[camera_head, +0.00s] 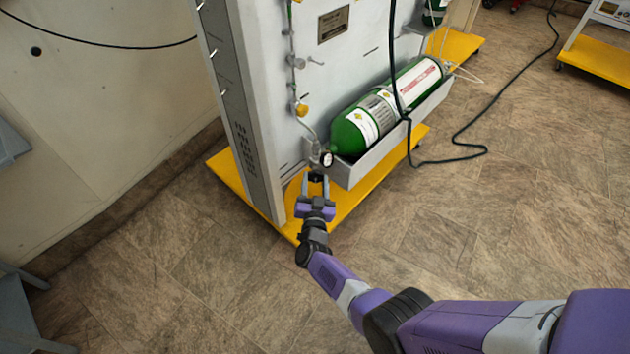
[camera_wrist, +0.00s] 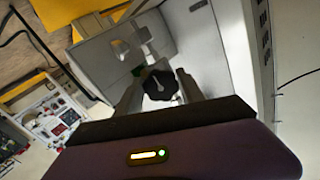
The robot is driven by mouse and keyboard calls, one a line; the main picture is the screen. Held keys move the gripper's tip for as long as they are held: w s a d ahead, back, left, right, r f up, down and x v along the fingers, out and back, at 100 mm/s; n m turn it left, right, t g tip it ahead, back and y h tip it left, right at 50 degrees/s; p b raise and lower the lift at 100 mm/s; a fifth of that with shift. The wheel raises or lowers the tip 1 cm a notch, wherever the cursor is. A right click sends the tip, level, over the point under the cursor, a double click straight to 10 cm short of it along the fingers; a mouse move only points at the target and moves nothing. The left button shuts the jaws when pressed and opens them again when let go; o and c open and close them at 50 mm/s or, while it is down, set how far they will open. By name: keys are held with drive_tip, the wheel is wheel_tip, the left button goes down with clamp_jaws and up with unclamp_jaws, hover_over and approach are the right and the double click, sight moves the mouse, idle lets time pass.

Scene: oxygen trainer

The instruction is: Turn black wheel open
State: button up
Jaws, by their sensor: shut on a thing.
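The black wheel (camera_wrist: 160,84) is a dark lobed knob with a pale mark across its face. In the wrist view it sits between the two grey fingers of my gripper (camera_wrist: 158,88), one finger on each side. My gripper is shut on it. In the head view my gripper (camera_head: 315,178) is low at the front of the grey trainer panel (camera_head: 265,95), just below a small round gauge (camera_head: 326,159). The wheel (camera_head: 315,178) shows there only as a small dark spot between the fingers.
A yellow base (camera_head: 348,201) juts out below. A black cable (camera_head: 452,158) hangs and trails on the floor at right. The floor in front is clear.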

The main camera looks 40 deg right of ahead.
drive_tip(key=shift+f, duration=0.1)
drive_tip(key=o, duration=1.4)
drive_tip(key=shift+c, duration=0.2)
drive_tip(key=shift+a, duration=0.1)
drive_tip(key=p+v, duration=0.3)
drive_tip(key=v, duration=0.4)
drive_tip(key=shift+s+a, duration=0.25)
